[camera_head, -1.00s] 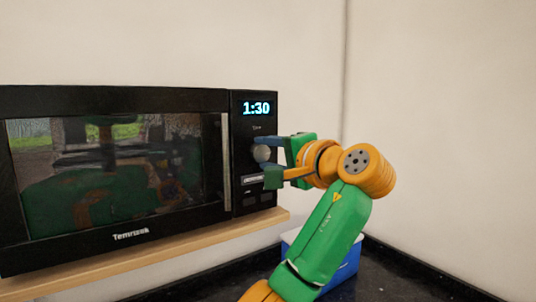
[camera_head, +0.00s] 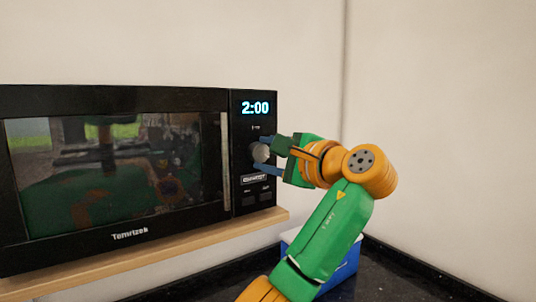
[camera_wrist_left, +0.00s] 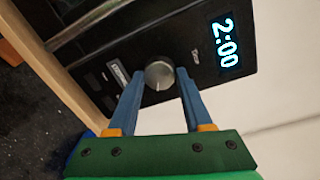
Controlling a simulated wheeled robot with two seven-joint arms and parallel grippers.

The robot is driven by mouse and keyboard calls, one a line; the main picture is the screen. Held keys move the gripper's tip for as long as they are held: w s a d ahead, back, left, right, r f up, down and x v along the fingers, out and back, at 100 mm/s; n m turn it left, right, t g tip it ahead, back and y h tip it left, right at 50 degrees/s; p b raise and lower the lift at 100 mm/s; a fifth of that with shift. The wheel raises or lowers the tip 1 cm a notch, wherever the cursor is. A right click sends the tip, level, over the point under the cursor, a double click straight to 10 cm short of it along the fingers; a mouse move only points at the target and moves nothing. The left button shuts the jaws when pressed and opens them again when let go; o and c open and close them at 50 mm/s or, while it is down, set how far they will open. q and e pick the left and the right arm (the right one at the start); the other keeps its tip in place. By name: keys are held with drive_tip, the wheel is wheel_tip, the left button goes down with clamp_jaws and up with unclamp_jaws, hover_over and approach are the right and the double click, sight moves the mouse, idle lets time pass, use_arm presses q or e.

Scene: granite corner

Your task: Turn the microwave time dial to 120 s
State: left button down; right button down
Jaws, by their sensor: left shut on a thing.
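The black microwave (camera_head: 130,103) stands on a wooden shelf, with its control panel at the right side. Its display (camera_head: 255,108) reads 2:00, and the same digits show sideways in the left wrist view (camera_wrist_left: 225,43). The round silver time dial (camera_head: 261,153) sits below the display; it also shows in the left wrist view (camera_wrist_left: 159,75). My left gripper (camera_head: 259,154) is shut on the dial, with one blue finger on each side of it. The fingers partly cover the dial's edges. My right gripper is in neither view.
The light wooden shelf (camera_head: 150,255) runs under the microwave. A blue box with a white rim (camera_head: 347,272) stands on the dark granite counter (camera_head: 420,283), partly behind my left arm. Pale walls meet in a corner to the right.

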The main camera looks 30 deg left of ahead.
use_arm(q)
drive_tip(key=shift+r, duration=0.1)
drive_tip(key=c, duration=0.5)
unclamp_jaws()
drive_tip(key=shift+c, duration=0.2)
drive_tip(key=shift+o, duration=1.1)
drive_tip(key=shift+a, duration=0.1)
drive_tip(key=b+v, duration=0.1)
drive_tip(key=v, duration=0.6)
drive_tip(key=shift+b, duration=0.35)
drive_tip(key=shift+a, duration=0.15)
